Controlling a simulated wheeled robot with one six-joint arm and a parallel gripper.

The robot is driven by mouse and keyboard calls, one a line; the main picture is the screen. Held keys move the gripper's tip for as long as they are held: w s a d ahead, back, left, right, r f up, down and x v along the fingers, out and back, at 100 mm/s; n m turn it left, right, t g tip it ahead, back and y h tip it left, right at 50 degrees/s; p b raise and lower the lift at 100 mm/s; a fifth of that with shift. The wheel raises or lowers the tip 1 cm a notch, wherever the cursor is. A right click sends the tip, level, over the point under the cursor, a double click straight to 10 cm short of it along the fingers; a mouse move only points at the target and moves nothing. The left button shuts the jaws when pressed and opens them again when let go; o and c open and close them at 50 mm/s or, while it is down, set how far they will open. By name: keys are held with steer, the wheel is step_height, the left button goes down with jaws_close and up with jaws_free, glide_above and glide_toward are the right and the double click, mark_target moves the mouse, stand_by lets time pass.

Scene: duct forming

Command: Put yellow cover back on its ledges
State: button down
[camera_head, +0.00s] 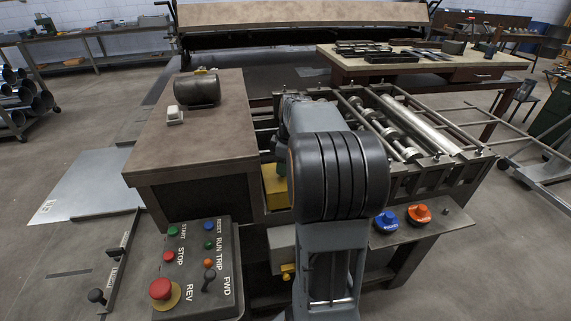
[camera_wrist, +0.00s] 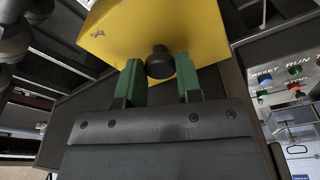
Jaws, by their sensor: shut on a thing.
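The yellow cover (camera_wrist: 150,25) fills the top of the wrist view, with a round black knob (camera_wrist: 160,62) on the face towards me. My gripper (camera_wrist: 159,72) has its green fingers on either side of the knob and is shut on it. In the head view the yellow cover (camera_head: 275,187) shows as a patch between the brown-topped cabinet and the roller machine. My arm hides the rest of the cover and my gripper there. The ledges cannot be made out, so I cannot tell whether the cover touches them.
The roller machine (camera_head: 441,163) is right of my arm, with blue (camera_head: 387,221) and orange (camera_head: 419,214) knobs on its front shelf. The brown-topped cabinet (camera_head: 220,130) stands left. The control box (camera_head: 197,268) is at the front left, close to my arm.

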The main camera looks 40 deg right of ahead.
steer(key=shift+c, duration=1.6)
jaws_free()
step_height(320, 180, up, 9)
steer(key=p, duration=0.7)
